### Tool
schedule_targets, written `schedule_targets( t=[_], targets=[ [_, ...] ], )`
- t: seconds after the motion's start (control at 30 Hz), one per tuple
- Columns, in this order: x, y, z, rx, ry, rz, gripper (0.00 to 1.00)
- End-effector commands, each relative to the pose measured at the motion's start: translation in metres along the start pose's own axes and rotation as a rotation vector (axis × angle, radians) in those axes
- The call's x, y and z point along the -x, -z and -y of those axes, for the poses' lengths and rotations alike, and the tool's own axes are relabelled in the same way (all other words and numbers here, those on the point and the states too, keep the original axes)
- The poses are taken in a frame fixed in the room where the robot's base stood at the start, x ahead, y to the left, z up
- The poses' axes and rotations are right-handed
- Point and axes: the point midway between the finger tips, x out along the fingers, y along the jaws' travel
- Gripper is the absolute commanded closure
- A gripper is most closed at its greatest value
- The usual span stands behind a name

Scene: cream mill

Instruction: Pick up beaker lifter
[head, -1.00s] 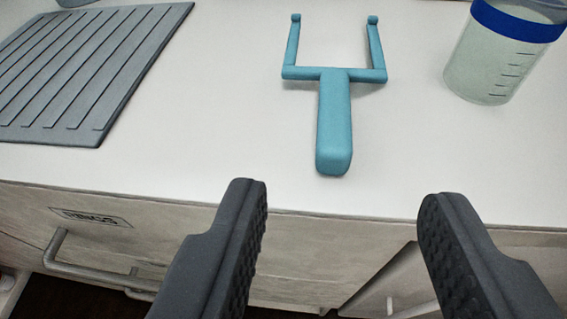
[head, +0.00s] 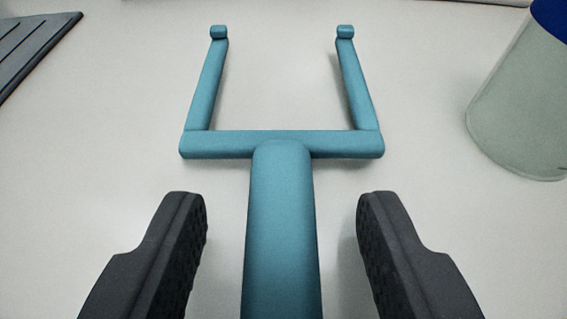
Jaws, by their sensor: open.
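The beaker lifter (head: 281,230) is a teal fork with a thick handle, a crossbar and two prongs with small knobs at the tips. It lies on the white counter with its prongs pointing away from me. My gripper (head: 282,205) is open, with one dark finger on each side of the handle, just below the crossbar. There is a visible gap between each finger and the handle. The near end of the handle runs out of the bottom of the picture.
A clear container with a blue band (head: 525,105) stands at the right, partly cut off. A dark grey ridged mat (head: 35,45) lies at the upper left. The white counter (head: 110,150) around the lifter is clear.

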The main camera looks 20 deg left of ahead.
Motion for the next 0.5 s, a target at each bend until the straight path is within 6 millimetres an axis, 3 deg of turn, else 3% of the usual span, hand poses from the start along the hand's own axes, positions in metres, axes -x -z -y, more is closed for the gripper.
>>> schedule_targets(
  t=[0.17,0.43,0.5],
  targets=[
    [-0.0140,-0.0005,-0.0002,0.000,-0.002,0.001,0.55],
    [-0.0155,0.0008,-0.0002,-0.001,-0.002,0.001,0.55],
    [-0.0155,0.0009,-0.0002,0.000,-0.002,0.001,0.71]
  ],
)
